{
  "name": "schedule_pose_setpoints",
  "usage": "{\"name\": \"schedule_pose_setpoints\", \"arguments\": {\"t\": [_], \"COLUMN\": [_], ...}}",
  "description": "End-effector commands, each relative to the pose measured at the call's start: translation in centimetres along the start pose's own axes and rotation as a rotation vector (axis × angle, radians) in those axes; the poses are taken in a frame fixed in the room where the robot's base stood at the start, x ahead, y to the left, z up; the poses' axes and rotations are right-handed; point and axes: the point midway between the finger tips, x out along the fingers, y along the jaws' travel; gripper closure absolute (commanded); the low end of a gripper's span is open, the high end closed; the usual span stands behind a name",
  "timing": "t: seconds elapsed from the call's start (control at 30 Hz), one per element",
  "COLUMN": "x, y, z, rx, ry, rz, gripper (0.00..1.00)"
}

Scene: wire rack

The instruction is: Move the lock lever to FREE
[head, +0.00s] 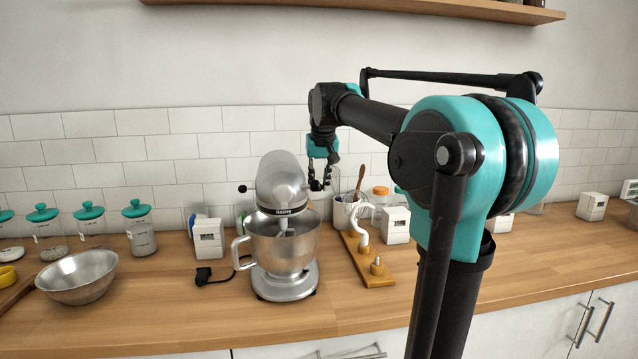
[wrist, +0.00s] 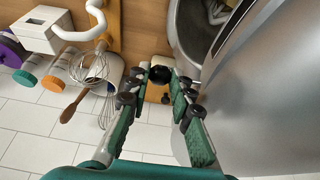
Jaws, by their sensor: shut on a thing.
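The silver stand mixer (head: 281,190) stands on the wooden counter with its head level over a steel bowl (head: 283,245). Its smooth side fills the right of the wrist view (wrist: 265,90). My gripper (head: 320,184) is at the right side of the mixer head, fingers pointing down. In the wrist view a small black knob (wrist: 160,74), which looks like the end of the lock lever, sits between my fingertips, and my gripper is shut on it. The lever's stem and any LOCK or FREE marking cannot be made out. Another black knob (head: 243,188) sticks out at the mixer's left.
Right of the mixer stand a wooden board (head: 370,262) with pegs and a white hook, a utensil crock (head: 346,213) and a white box (head: 396,225). A whisk (wrist: 98,68) and wooden spoon (wrist: 74,104) show near my gripper. A steel bowl (head: 80,277) and jars are left.

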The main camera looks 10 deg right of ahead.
Motion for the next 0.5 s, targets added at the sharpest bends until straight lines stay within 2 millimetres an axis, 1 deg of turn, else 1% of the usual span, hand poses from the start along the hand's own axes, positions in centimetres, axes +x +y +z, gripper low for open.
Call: {"name": "schedule_pose_setpoints", "arguments": {"t": [0.13,0.37,0.5], "x": [0.1,0.9,1.0], "y": [0.0,0.0,0.0], "z": [-0.4,-2.4,-2.5], "rx": [0.000,0.000,0.000], "ry": [0.000,0.001,0.003], "rz": [0.000,0.000,0.000], "gripper": [1.00,1.00,1.00]}}
